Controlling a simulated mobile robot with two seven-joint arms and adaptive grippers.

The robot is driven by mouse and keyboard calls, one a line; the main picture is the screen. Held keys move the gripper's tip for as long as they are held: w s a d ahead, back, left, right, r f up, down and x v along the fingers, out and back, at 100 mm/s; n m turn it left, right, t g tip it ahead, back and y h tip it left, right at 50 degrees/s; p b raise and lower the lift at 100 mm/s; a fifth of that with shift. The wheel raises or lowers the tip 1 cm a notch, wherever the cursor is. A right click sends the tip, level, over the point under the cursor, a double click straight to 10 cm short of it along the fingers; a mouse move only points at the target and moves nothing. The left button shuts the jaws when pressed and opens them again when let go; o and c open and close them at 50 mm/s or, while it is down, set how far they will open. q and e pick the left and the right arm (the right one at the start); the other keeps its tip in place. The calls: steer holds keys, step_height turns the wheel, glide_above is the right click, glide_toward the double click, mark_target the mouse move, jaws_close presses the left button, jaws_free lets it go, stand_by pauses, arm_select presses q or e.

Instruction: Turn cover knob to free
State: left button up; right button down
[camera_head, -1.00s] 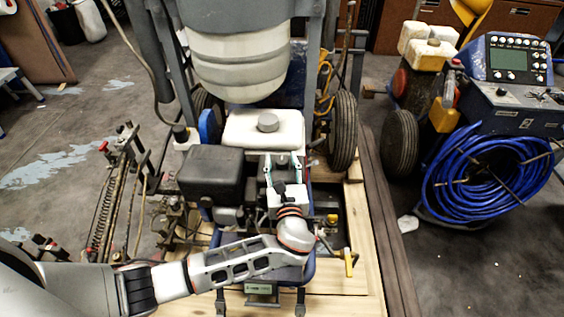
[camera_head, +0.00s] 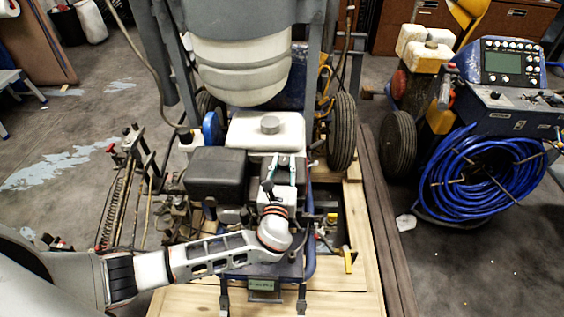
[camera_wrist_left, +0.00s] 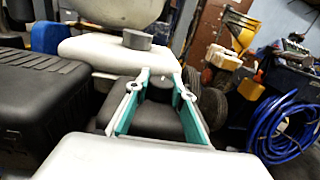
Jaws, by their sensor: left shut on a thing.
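The line striper's engine sits in the middle of the head view, with a black box-shaped cover (camera_head: 217,172) on its left and a white tank (camera_head: 262,133) behind. My left gripper (camera_head: 283,157) reaches over the engine from the front, just right of the black box. In the left wrist view, its green-padded fingers (camera_wrist_left: 160,72) are closed on a small dark knob (camera_wrist_left: 160,83) on a dark rounded cover (camera_wrist_left: 155,117). The fingers hide most of the knob in the head view. My right gripper is not in view.
A grey cap (camera_head: 270,125) tops the white tank. A yellow-handled lever (camera_head: 348,261) stands right of the engine. A blue hose coil (camera_head: 480,175) hangs on a machine at the right. Wooden boards (camera_head: 345,295) lie beneath the striper.

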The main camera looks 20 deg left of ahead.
arm_select(q)
steer(key=shift+a+r+m+h, duration=0.2)
steer(key=shift+m+h, duration=0.3)
steer(key=shift+h, duration=0.3)
steer(key=shift+d+f+m+h, duration=0.15)
steer(key=shift+m+h, duration=0.25)
steer(key=shift+h, duration=0.2)
steer(key=shift+f+m+h, duration=0.15)
steer(key=shift+m+h, duration=0.35)
steer(key=shift+h, duration=0.2)
steer(key=m+h, duration=0.1)
steer(key=m+h+b, duration=0.1)
steer(key=h, duration=0.1)
steer(key=shift+s+f, duration=0.1)
steer(key=shift+f, duration=0.2)
steer(key=shift+m+h+b, duration=0.4)
steer(key=shift+h+b, duration=0.1)
steer(key=shift+h, duration=0.3)
steer(key=shift+r+m+g+h+b, duration=0.2)
steer(key=shift+m+g+h+b, duration=0.15)
steer(key=shift+h, duration=0.25)
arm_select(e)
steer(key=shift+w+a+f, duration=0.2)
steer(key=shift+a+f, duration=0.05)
arm_select(q)
steer(key=shift+d, duration=0.1)
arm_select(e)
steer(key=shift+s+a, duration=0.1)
